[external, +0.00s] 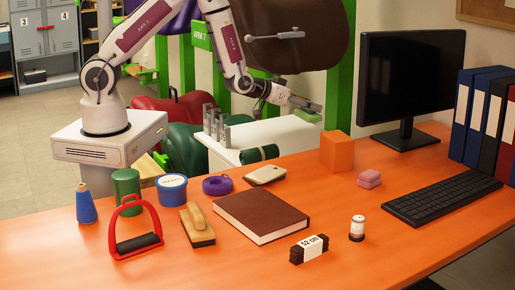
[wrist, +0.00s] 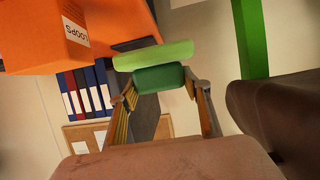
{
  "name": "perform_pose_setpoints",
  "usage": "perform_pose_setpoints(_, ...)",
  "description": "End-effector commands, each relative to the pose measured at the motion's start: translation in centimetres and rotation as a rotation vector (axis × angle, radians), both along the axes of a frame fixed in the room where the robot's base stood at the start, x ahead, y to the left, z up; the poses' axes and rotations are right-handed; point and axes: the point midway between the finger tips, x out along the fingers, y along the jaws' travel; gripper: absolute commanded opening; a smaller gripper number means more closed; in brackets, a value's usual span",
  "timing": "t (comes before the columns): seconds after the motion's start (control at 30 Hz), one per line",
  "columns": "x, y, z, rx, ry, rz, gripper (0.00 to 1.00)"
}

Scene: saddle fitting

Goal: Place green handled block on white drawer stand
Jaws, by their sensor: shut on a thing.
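My gripper (external: 303,103) is over the far right end of the white drawer stand (external: 268,135) in the external view. In the wrist view my gripper (wrist: 160,88) is shut on the green handled block (wrist: 153,55). Its dark green handle (wrist: 160,77) is between the two fingers, and its light green body is beyond them. In the external view the green handled block (external: 308,116) shows only as a small green patch below the fingers. I cannot tell whether it touches the stand.
Grey upright metal pieces (external: 215,123) stand at the left of the white stand. A dark green roll (external: 259,154) lies at its near edge. An orange box (external: 337,151) and a monitor (external: 411,78) are on the orange desk, right. A brown saddle (external: 297,35) hangs behind my arm.

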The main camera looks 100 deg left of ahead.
Motion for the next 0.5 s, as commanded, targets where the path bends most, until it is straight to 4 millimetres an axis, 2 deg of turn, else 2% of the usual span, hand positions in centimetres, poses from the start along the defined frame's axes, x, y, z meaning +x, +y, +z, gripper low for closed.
perform_pose_setpoints(0.1,-1.6,3.2,-1.6,0.0,0.002,0.076,0.21)
perform_pose_setpoints(0.37,-5.6,9.4,-4.9,0.0,0.003,0.236,0.21)
perform_pose_setpoints(0.5,-8.1,12.5,-6.6,0.0,0.003,0.323,0.21)
